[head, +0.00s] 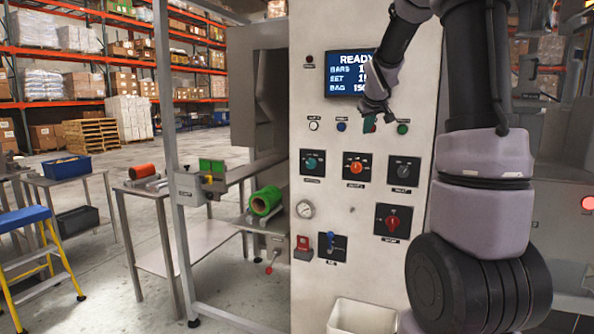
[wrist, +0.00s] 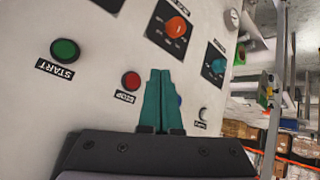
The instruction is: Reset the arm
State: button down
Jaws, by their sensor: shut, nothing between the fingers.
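My gripper (head: 370,123) is raised in front of the white control panel (head: 340,80), over its row of buttons. Its teal fingers (wrist: 160,75) are together with nothing between them in the wrist view. In that view the red STOP button (wrist: 131,80) is just left of the fingertips, and the green START button (wrist: 65,50) is farther left. A blue button (wrist: 179,100) is partly hidden behind the fingers. I cannot tell whether the fingers touch the panel. In the head view my arm comes down from the top right and hides part of the panel.
The display (head: 350,73) reads READY. Rotary knobs (head: 355,167), a larger red switch (head: 393,220) and a blue lever (head: 330,243) are on the panel. A white bin (head: 360,316) stands at its foot. A green roll (head: 265,200) and metal frame are left.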

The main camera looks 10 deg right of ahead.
jog(key=s+a+m+y, duration=0.1)
jog(key=s+a, duration=0.4)
jog(key=s, duration=0.6)
jog(key=s+a+m+g+y, duration=0.1)
jog(key=s+a, duration=0.5)
jog(key=s, duration=0.6)
jog(key=s+a+m+g+y, duration=0.1)
jog(key=s+a, duration=0.5)
jog(key=s, duration=0.6)
jog(key=shift+a+r+m+y, duration=0.15)
jog(key=shift+r+m+y, duration=0.05)
jog(key=shift+m+y, duration=0.7)
